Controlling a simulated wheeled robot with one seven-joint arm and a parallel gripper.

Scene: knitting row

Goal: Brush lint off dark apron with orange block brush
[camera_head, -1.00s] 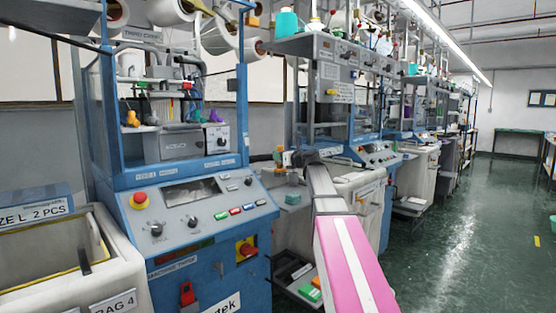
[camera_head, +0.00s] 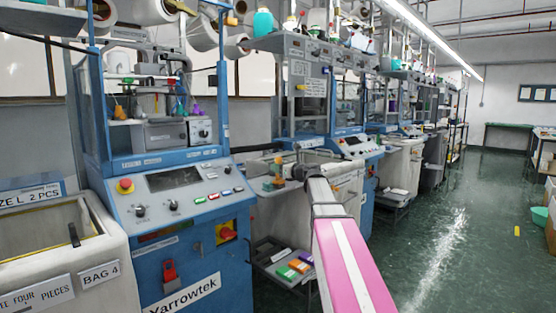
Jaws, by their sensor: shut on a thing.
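My pink-and-grey arm reaches from the bottom right to the machine row. My gripper (camera_head: 292,172) is at its far end, small and partly hidden by the wrist. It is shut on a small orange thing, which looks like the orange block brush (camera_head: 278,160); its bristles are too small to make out. A small teal-green block (camera_head: 279,182) is just below the gripper, over the pale surface beside the blue machine. I cannot make out the dark apron or any lint in this view.
A blue machine with a control panel (camera_head: 178,190) stands left of my arm. A low shelf (camera_head: 268,248) with coloured boxes is below the gripper. A pale bin (camera_head: 50,240) is at the left.

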